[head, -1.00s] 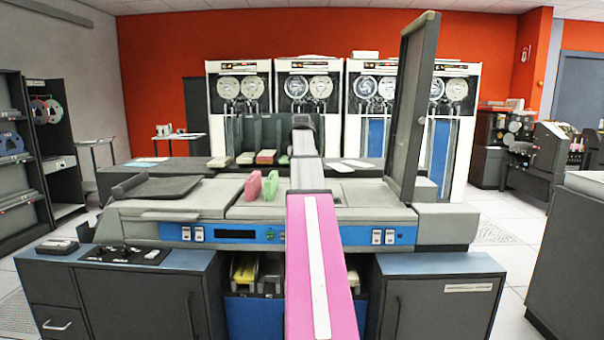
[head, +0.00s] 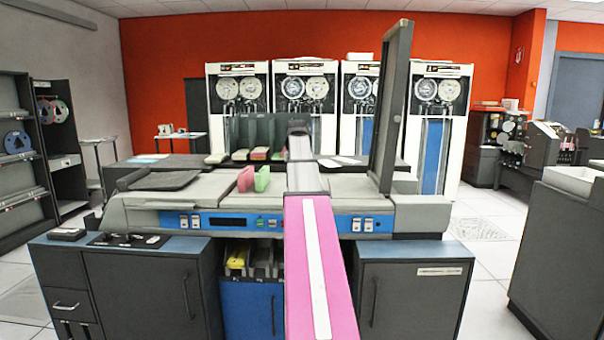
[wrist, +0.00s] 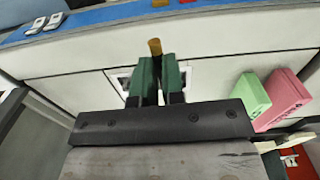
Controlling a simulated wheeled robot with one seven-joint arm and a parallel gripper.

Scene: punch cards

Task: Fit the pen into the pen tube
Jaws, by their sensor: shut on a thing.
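My gripper (wrist: 157,68) shows in the wrist view with its two dark green fingers close together. It is shut on a thin yellow-brown rod, the pen (wrist: 155,46), whose end sticks out just past the fingertips. The rest of the pen is hidden between the fingers. The fingers are over the pale top of the grey console (head: 410,215). In the head view my arm hides the gripper and the pen. I cannot make out the pen tube in either view.
A green card block (head: 262,179) and a pink card block (head: 245,180) stand on the console; in the wrist view they are right of the fingers. A tall dark raised panel (head: 391,110) rises at the console's right. Open floor (head: 490,275) lies right of the console.

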